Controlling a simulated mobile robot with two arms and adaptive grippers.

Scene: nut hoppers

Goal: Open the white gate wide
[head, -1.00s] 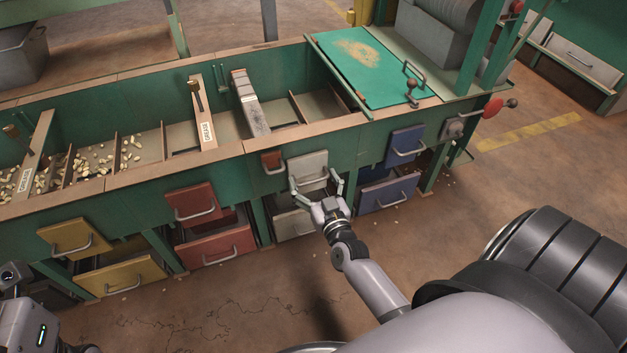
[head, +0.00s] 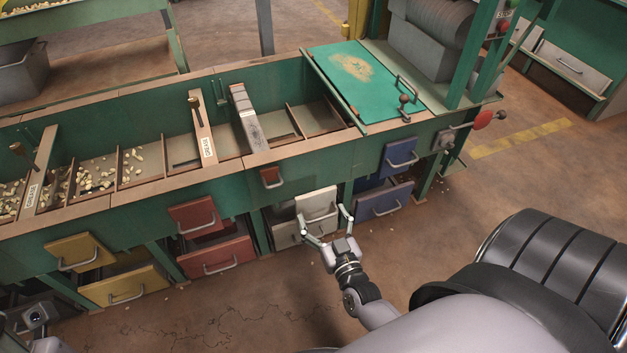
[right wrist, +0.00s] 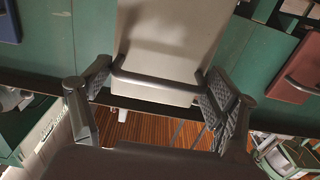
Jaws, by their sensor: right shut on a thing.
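The white gate (head: 316,203) is a pale panel with a grey bar handle on the front of the green hopper bench (head: 225,195), in front of the pale lower drawer (head: 284,237). My right gripper (head: 325,223) is shut on the gate's handle, with a finger at each end of the bar. In the right wrist view the gate (right wrist: 172,35) stands above the handle bar (right wrist: 155,84), and my right gripper (right wrist: 158,98) has its textured finger pads at the bar's two ends. My left gripper is not in view; only part of my left arm shows at the lower left.
A red gate (head: 194,214) and a yellow gate (head: 78,252) are to the left, a blue gate (head: 400,156) to the right, with drawers below. The floor in front is clear.

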